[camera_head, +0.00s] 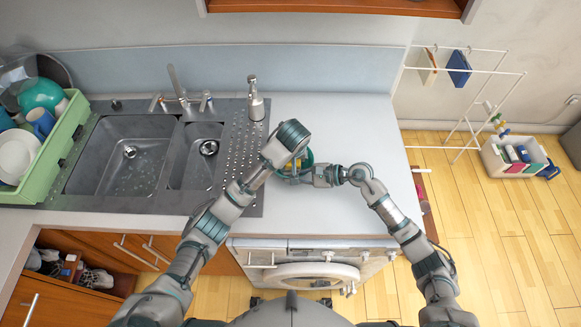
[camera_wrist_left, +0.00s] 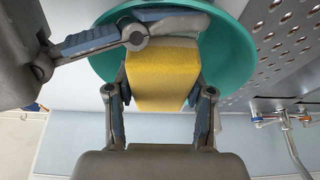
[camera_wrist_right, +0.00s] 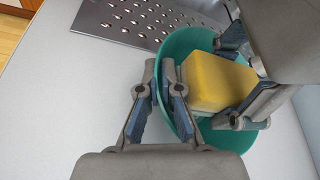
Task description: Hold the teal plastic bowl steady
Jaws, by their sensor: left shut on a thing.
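The teal plastic bowl (camera_head: 309,158) rests on the counter right of the sink, mostly hidden by my grippers in the head view. It also shows in the left wrist view (camera_wrist_left: 232,55) and the right wrist view (camera_wrist_right: 185,42). My left gripper (camera_wrist_left: 160,75) is shut on a yellow sponge (camera_wrist_left: 160,85), which is inside the bowl; the sponge also shows in the right wrist view (camera_wrist_right: 218,82). My right gripper (camera_wrist_right: 160,70) has its fingers on either side of the bowl's near rim, closed on the thin wall.
The sink (camera_head: 125,150) with its perforated drainboard (camera_head: 240,150) lies left of the bowl. A soap dispenser (camera_head: 255,98) stands behind. A green dish rack (camera_head: 50,160) with dishes is at far left. The counter (camera_head: 350,125) is clear behind and right of the grippers.

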